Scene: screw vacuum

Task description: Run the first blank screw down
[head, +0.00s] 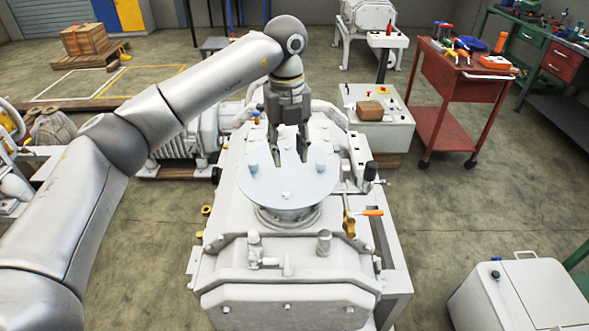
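A round pale-blue blank plate (288,184) lies flat on a flange on top of the white pump housing (226,205). Pale screw heads show on the plate: one at the left (253,169), one at the right (320,169) and a whiter one at the near side (286,194). My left gripper (289,154) points down over the far part of the plate. Its two dark fingers stand apart with a gap between them, and I see nothing held in it. Whether the fingertips touch the plate, I cannot tell. Any screw behind them is hidden. My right gripper is not in view.
An orange-handled tool (368,212) lies on the housing's right side, near a black-topped knob (371,171). A red tool cart (447,105) stands at the back right. A white box unit (522,295) is at lower right. Floor between is clear.

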